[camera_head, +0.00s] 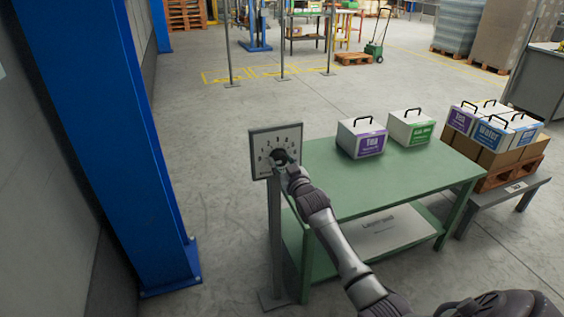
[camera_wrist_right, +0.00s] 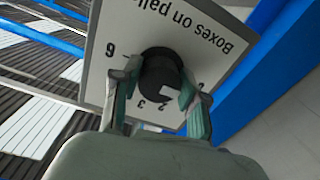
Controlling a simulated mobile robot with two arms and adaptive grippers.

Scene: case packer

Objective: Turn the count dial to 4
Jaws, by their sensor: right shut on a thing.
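The count dial's panel (camera_head: 262,141) is a light plate with a dark frame, standing on a grey post at the left end of the green table. In the right wrist view the panel (camera_wrist_right: 103,60) appears turned over, with the lettering "Boxes on pall..." and digits including 6, 3 and 2. Its round black knob (camera_wrist_right: 160,64) carries a white mark on its lower right side, close to the 2. My right gripper (camera_head: 284,161) is shut on the knob, with one finger on each side in the wrist view (camera_wrist_right: 160,85). The fingers hide some digits. My left gripper is out of view.
The green table (camera_head: 330,190) bears a purple-labelled box (camera_head: 360,140) and a green-labelled box (camera_head: 410,128). More handled boxes stand on brown cartons over a pallet (camera_head: 508,174) at right. A blue column (camera_head: 120,150) rises at left, with open floor between.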

